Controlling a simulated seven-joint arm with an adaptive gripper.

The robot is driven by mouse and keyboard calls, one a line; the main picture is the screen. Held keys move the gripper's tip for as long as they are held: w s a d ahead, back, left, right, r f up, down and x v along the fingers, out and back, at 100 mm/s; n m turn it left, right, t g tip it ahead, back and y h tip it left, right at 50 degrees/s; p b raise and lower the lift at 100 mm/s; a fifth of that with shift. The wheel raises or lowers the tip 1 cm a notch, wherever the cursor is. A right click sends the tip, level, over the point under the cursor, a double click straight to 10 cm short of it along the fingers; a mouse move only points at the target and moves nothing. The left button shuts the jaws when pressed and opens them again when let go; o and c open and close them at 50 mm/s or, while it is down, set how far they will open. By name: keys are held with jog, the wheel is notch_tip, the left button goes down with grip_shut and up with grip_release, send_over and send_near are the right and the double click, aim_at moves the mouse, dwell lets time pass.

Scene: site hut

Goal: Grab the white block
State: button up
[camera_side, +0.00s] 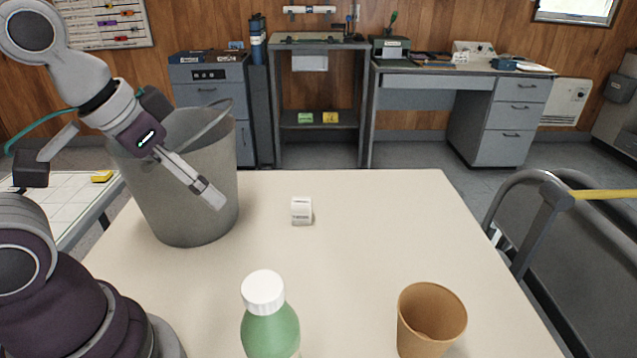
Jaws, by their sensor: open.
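The small white block (301,211) stands on the pale table near its middle, with faint dark marking on its front face. My gripper (213,198) is in the air to the left of the block, in front of the grey bucket. It points down and to the right. It is open and apart from the block, with nothing visible between the fingers. The small gap between the fingertips is hard to see from this side.
A large grey bucket (185,215) stands left on the table (360,245). A green bottle with a white cap (270,325) and an orange-brown cup (431,320) stand at the front. The table right of the block is clear. A grey metal chair (540,220) is beyond the right edge.

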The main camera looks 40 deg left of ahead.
jog(key=m+y, duration=0.5)
jog(key=m, duration=0.6)
send_near(302, 201)
jog(key=s+a+r, duration=0.1)
jog(key=s+r, duration=0.1)
jog(key=s, duration=0.2)
jog(key=w+f+m+y, duration=0.1)
jog(key=m, duration=0.1)
jog(key=w+a+f+m+y, duration=0.1)
jog(key=f+m, duration=0.1)
jog(key=w+a+f+m+t, duration=0.1)
jog(key=w+m, duration=0.1)
jog(key=shift+f+m+y, duration=0.3)
jog(key=shift+y, duration=0.1)
jog(key=f+m+t, duration=0.1)
jog(key=m, duration=0.2)
jog(key=w+f+m+t+y, duration=0.1)
jog(key=f+m, duration=0.1)
jog(key=m, duration=0.1)
jog(key=w+f+m+t, duration=0.1)
jog(key=m, duration=0.2)
jog(key=shift+w+d+f+m, duration=0.2)
jog(key=shift+d+f+m, duration=0.15)
jog(key=shift+m, duration=0.05)
jog(key=shift+t, duration=0.3)
jog(key=x, duration=0.5)
jog(key=c, duration=1.3)
